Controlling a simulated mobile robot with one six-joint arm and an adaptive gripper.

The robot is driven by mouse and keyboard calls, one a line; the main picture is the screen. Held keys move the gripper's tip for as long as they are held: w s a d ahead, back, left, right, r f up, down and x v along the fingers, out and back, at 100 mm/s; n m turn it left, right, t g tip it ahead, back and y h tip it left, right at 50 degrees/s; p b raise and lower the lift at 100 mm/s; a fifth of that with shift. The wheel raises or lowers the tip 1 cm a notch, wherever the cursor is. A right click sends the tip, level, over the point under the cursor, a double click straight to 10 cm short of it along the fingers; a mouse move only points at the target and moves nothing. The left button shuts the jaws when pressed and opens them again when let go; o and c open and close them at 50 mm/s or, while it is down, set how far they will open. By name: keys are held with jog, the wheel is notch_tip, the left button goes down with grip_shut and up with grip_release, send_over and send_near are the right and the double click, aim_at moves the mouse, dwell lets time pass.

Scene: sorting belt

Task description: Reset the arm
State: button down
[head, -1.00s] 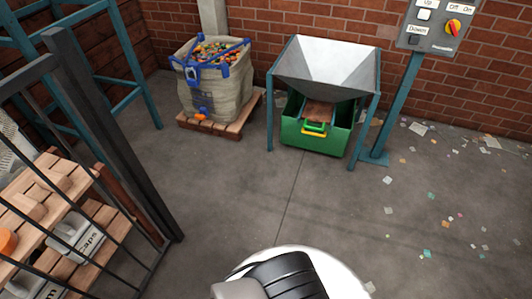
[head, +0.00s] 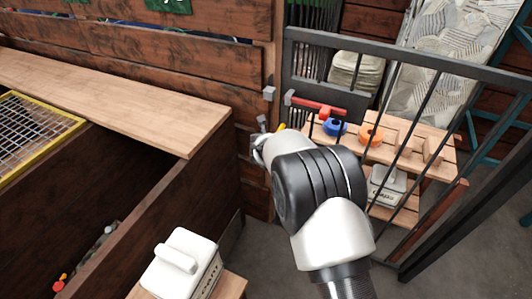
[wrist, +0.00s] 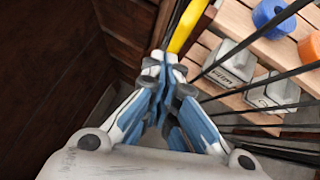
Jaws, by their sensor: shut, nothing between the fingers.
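My gripper (head: 262,148) is at the end of my arm in the middle of the head view, in front of the dark wooden wall and close to the black barred cage (head: 400,62). In the wrist view my gripper (wrist: 160,60) has its blue-and-white fingers together, with nothing seen between them. A yellow bar-like thing (wrist: 187,25) shows just beyond the fingertips in the wrist view. I cannot tell whether the fingers touch it.
Behind the bars, a wooden shelf (head: 445,158) holds a blue ring (head: 334,127), an orange ring (head: 370,136) and a red-handled tool (head: 318,107). A wooden bin (head: 165,190) lies left.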

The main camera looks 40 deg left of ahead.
jog(key=v, duration=0.5)
jog(key=shift+s+r, duration=0.25)
jog(key=shift+s, duration=0.15)
jog(key=shift+s, duration=0.1)
jog(key=shift+r, duration=0.1)
jog(key=w+d+r+n+y, duration=0.1)
jog(key=w+d+r+n, duration=0.2)
jog(key=r, duration=0.4)
jog(key=w+d+r+n+y, duration=0.1)
jog(key=d+r+n, duration=0.2)
jog(key=d+r, duration=0.3)
jog(key=s+d+r+n, duration=0.4)
jog(key=d+r+n, duration=0.55)
jog(key=d, duration=0.35)
jog(key=s+d+f+n+g+h, duration=0.1)
jog(key=s+d+f+n+h, duration=0.1)
jog(key=s+d+n, duration=0.5)
jog(key=s+d+f+n+g+h, duration=0.1)
jog(key=s+d+n+h, duration=0.4)
jog(key=s+d, duration=1.4)
jog(key=d+n+g, duration=0.1)
jog(key=d+n, duration=0.1)
jog(key=d, duration=0.4)
jog(key=shift+d+f, duration=0.25)
jog(key=shift+f, duration=0.15)
